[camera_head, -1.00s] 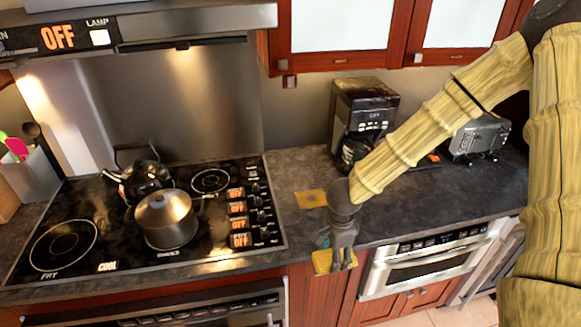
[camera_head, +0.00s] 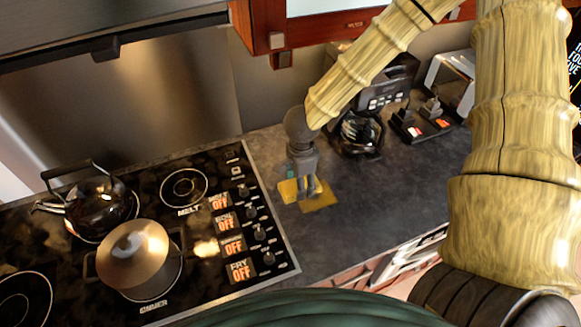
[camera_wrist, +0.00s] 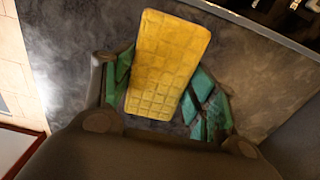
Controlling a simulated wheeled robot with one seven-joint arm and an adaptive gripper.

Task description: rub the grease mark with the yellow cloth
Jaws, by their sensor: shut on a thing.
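My gripper (camera_head: 304,190) points down over the counter right of the stove. It is shut on the yellow cloth (camera_head: 287,191), a bright quilted pad. In the wrist view the cloth (camera_wrist: 170,60) sticks out between the teal finger pads, slightly tilted. The grease mark (camera_head: 320,199), a flat ochre patch on the counter, shows beside and partly behind the fingers in the head view. The cloth seems to overlap its left side there; I cannot tell whether they touch. The mark is not distinguishable in the wrist view.
The black stove (camera_head: 205,262) with a steel pot (camera_head: 135,254) and a dark kettle (camera_head: 100,208) is to the left. A coffee maker (camera_head: 360,130) and a toaster (camera_head: 452,80) stand behind to the right. The counter (camera_head: 375,205) right of the mark is clear.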

